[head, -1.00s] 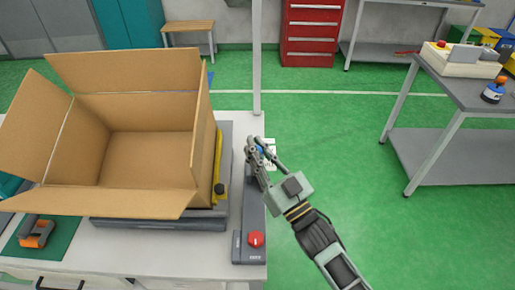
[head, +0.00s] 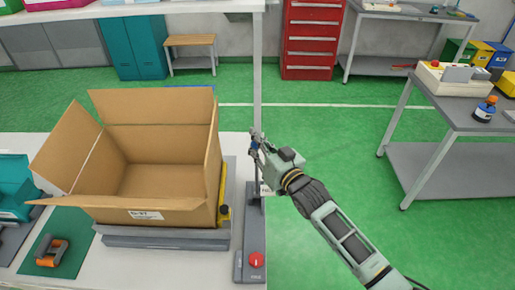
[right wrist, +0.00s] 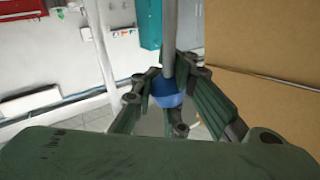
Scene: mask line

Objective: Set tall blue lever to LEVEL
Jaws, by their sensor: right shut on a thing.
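The tall lever's thin shaft (head: 255,180) rises roughly upright from a narrow grey base (head: 253,232) at the table's right edge. My right gripper (head: 257,146) is at the top of the lever and shut on it. In the right wrist view, the blue knob (right wrist: 168,93) sits between the fingers, with the grey shaft (right wrist: 168,40) running out of it. The fingers partly cover the knob. Position marks on the base are too small to read. My left gripper is not in view.
A large open cardboard box (head: 150,185) stands on a grey platform (head: 165,238) just left of the lever. A red button (head: 256,259) is on the near end of the lever's base. Green floor lies free to the right, before a grey side table (head: 440,105).

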